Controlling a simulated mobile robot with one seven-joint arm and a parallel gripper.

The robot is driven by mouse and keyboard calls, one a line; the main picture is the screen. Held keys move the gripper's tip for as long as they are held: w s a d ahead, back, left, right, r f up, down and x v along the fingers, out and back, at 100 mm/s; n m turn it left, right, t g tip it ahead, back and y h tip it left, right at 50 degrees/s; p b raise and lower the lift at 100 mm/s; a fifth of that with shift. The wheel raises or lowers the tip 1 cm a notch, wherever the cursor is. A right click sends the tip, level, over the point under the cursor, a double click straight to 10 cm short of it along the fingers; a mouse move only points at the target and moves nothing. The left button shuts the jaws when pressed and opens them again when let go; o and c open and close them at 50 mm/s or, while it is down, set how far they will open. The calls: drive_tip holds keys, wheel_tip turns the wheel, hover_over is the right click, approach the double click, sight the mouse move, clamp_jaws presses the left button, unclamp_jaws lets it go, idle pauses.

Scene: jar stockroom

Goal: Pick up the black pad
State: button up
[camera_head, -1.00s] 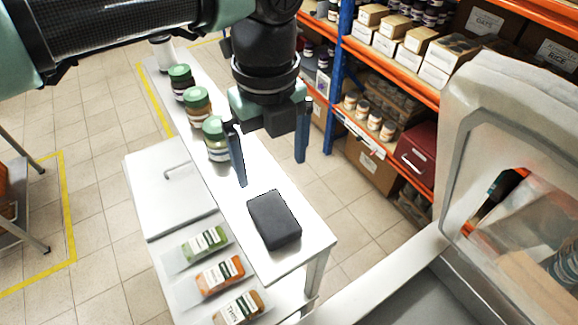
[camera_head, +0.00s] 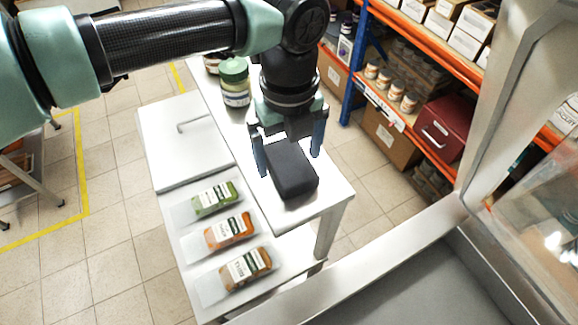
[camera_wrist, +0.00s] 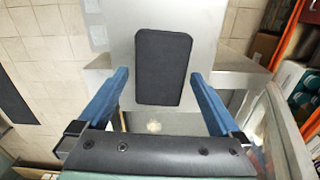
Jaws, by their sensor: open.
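The black pad (camera_head: 293,178) is a dark block with rounded corners, lying flat near the front end of a white table (camera_head: 326,200). My gripper (camera_head: 289,160) is open above it, its two blue fingers spread to either side of the pad's far part in the head view. In the wrist view the whole pad (camera_wrist: 163,66) shows on the table, ahead of and between the open fingers (camera_wrist: 160,82). Nothing is between the fingers that I can see gripped. Part of the pad's far end is hidden by my gripper in the head view.
A green-lidded jar (camera_head: 234,84) stands farther back on the table. Several labelled packets, such as the green one (camera_head: 215,199), lie on a lower surface at the left. A shelf with a maroon box (camera_head: 440,128) stands at the right. A grey counter (camera_head: 400,285) is in front.

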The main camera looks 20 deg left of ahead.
sight(289, 160)
drive_tip(key=shift+w+f, duration=0.15)
drive_tip(key=shift+f, duration=0.5)
drive_tip(key=shift+r, duration=0.1)
drive_tip(key=c, duration=1.2)
drive_tip(key=shift+o, duration=0.2)
wheel_tip(289, 160, up, 10)
drive_tip(key=p, duration=0.4)
drive_tip(key=shift+p, duration=0.35)
